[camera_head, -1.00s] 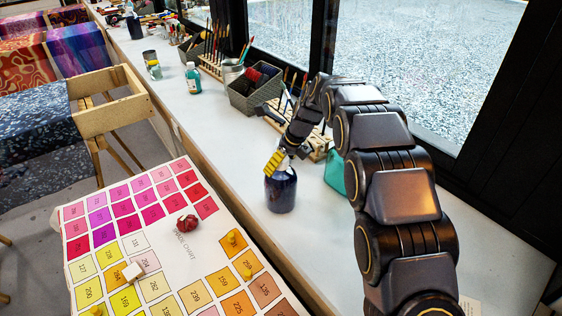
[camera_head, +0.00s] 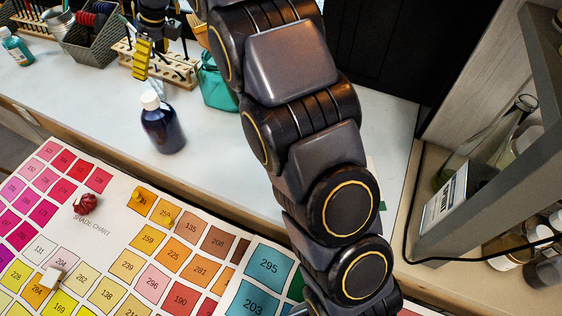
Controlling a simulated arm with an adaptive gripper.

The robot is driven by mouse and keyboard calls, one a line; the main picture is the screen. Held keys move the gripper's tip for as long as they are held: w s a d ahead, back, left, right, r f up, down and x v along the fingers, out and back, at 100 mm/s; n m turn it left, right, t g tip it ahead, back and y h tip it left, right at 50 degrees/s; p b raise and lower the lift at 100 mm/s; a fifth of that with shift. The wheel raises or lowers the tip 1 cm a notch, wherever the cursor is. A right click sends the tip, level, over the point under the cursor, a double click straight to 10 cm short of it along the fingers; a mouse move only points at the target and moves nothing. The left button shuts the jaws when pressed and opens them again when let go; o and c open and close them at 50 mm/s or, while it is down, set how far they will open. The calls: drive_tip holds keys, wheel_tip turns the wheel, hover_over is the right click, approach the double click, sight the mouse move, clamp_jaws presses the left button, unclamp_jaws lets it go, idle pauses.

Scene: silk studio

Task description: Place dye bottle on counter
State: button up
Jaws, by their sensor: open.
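A dark blue dye bottle (camera_head: 162,130) with a white cap (camera_head: 150,100) stands upright on the white counter (camera_head: 215,150), near its front edge. My gripper (camera_head: 143,62), with yellow fingers, is above and behind the bottle's cap, apart from it. The gripper is open and holds nothing that I can see. My arm covers part of the counter to the right of the bottle.
A shade chart (camera_head: 120,235) lies in front of the counter, with a red bundle (camera_head: 85,204) on it. A wooden tool rack (camera_head: 160,70), a teal container (camera_head: 215,85) and a grey basket (camera_head: 95,35) stand behind. A shelf (camera_head: 500,180) with glassware is at right.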

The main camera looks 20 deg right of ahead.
drive_tip(key=s+d+n+g+h, duration=0.1)
drive_tip(key=s+d+n, duration=0.4)
drive_tip(key=s, duration=0.8)
drive_tip(key=s+d+f+n+g+h, duration=0.1)
drive_tip(key=s+d+n, duration=0.4)
drive_tip(key=s+n, duration=0.6)
drive_tip(key=s+d+f+n+g+h, duration=0.1)
drive_tip(key=s+d+n, duration=0.4)
drive_tip(key=s, duration=1)
drive_tip(key=n+g, duration=0.1)
drive_tip(key=n, duration=0.2)
drive_tip(key=shift+s+f+h, duration=0.2)
drive_tip(key=shift+s+h, duration=0.1)
drive_tip(key=shift+h, duration=0.1)
